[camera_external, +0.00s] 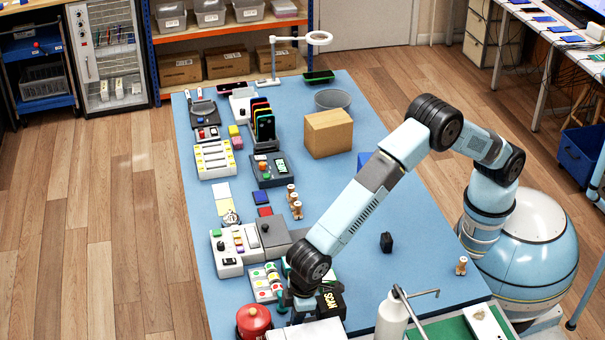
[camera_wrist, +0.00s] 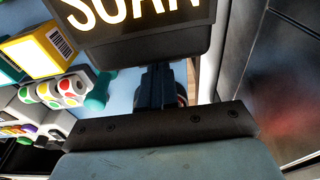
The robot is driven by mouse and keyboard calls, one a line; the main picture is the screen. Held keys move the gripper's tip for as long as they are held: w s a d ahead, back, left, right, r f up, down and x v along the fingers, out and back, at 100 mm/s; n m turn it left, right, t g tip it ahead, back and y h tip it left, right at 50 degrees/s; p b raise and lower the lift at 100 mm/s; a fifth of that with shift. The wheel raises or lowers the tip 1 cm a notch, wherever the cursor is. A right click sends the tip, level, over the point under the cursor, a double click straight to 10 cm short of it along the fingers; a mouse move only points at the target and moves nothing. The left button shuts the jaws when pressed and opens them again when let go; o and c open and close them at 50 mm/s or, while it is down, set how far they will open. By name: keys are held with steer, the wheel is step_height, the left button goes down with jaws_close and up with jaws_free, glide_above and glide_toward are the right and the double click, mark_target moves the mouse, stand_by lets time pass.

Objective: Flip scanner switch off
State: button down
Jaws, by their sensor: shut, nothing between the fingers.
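My gripper (camera_external: 298,314) points down at the near end of the blue table, beside the black SCAN sign (camera_external: 331,304). In the wrist view my gripper's fingers (camera_wrist: 160,86) are together and empty, with the lit SCAN sign (camera_wrist: 140,20) hiding part of them. A white housing (camera_external: 308,331), cut off by the lower picture edge, lies just in front of my gripper; it may be the scanner. I cannot make out the scanner switch in either view, so its position and any contact with my fingers cannot be told.
A red canister (camera_external: 254,321) stands left of my gripper.

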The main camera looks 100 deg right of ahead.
steer(key=shift+w+f, duration=0.15)
steer(key=shift+f, duration=0.8)
steer(key=shift+f, duration=0.1)
